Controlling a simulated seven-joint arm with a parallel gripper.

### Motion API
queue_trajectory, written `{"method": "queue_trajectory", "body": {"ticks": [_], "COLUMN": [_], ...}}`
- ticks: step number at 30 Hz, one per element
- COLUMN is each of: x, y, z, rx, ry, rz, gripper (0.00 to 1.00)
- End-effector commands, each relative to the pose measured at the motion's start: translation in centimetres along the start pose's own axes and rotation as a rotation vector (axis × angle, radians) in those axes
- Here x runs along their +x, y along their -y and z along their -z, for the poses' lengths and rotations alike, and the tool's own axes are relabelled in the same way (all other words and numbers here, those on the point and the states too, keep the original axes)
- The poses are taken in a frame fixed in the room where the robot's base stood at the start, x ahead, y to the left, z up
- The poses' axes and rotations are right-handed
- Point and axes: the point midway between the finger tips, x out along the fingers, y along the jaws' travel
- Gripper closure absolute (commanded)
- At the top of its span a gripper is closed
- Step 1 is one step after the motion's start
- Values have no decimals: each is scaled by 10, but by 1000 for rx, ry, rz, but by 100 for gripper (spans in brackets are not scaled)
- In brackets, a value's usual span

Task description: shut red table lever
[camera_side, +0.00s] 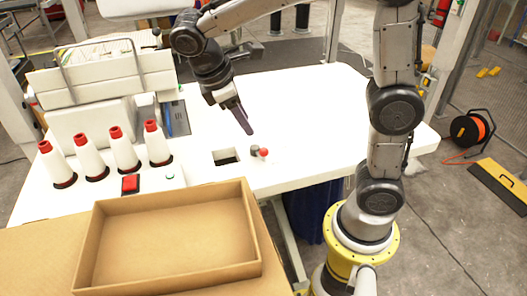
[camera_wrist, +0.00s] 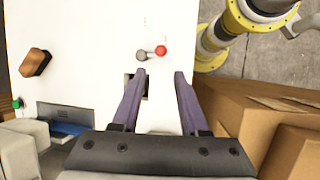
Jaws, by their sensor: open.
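The red table lever (camera_side: 263,152) is a small red knob beside a grey pivot on the white table, just right of a dark rectangular opening (camera_side: 226,156). In the wrist view the red knob (camera_wrist: 161,50) lies to the right of its grey pivot (camera_wrist: 141,56). My gripper (camera_side: 248,131) hangs above the table, a little up and left of the lever in the side view. In the wrist view its two purple fingers (camera_wrist: 160,74) are apart, with nothing between them. The lever lies beyond the fingertips, and no contact shows.
An empty cardboard box (camera_side: 170,240) stands at the front left. Several white cones with red tops (camera_side: 122,147) stand at the table's left, near a red button (camera_side: 130,184). A white machine (camera_side: 100,85) is at the back left. The table's right side is clear.

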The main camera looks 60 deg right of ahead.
Motion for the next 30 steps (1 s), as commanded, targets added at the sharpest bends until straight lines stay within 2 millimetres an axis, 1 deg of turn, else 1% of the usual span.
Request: {"method": "queue_trajectory", "body": {"ticks": [5,8,18,21,25,30], "x": [14,31,98,114,128,137], "y": [2,2,2,2,2,2], "z": [1,0,0,0,0,1], "rx": [-6,-6,-5,-6,-4,-5], "ry": [5,6,6,5,4,2], "rz": [1,3,4,3,2,1], "gripper": [56,56,56,56,56,56]}}
